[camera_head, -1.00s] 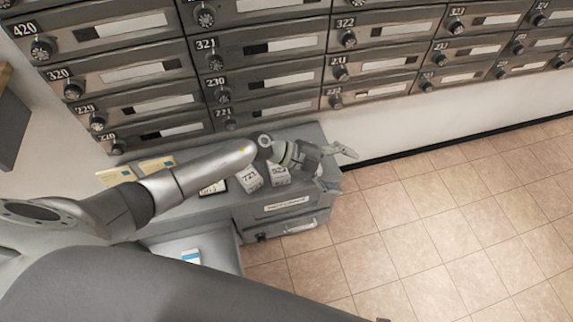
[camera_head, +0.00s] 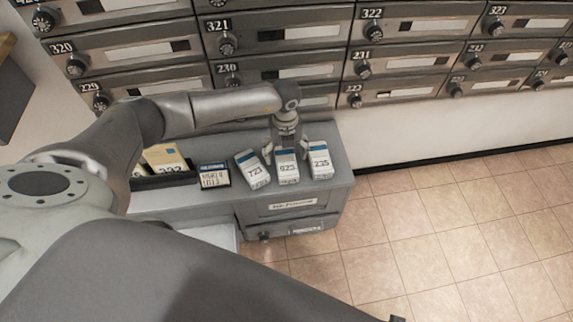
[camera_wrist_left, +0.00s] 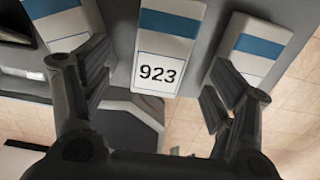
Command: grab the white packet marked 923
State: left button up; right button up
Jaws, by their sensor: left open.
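The white packet marked 923 (camera_head: 286,167) has a blue band and lies on the grey cabinet top, in the middle of a row of similar packets. In the left wrist view the 923 packet (camera_wrist_left: 165,50) sits between the open fingers, with its label facing the camera. My left gripper (camera_head: 287,146) is over the far end of this packet, pointing down. In the left wrist view the left gripper (camera_wrist_left: 160,85) is open, with nothing held, one finger on each side of the packet. Whether the fingers touch it cannot be told. My right gripper is not in view.
A white packet marked 723 (camera_head: 252,170) lies to the left and one that seems marked 235 (camera_head: 320,161) to the right, both close by. A dark-framed card (camera_head: 214,176) and a tan envelope (camera_head: 165,157) lie farther left. Mailboxes (camera_head: 300,60) rise behind. Tiled floor is free at right.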

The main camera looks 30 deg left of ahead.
aim_at(286, 161)
pick_arm(q)
notch_tip(286, 161, down, 4)
jog(key=shift+w+d+f+b, duration=0.1)
jog(key=shift+b, duration=0.4)
jog(key=shift+f, duration=0.65)
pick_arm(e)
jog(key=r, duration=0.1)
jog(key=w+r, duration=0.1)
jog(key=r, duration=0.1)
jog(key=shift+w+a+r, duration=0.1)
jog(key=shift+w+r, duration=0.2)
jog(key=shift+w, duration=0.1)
pick_arm(q)
jog(key=c, duration=1.2)
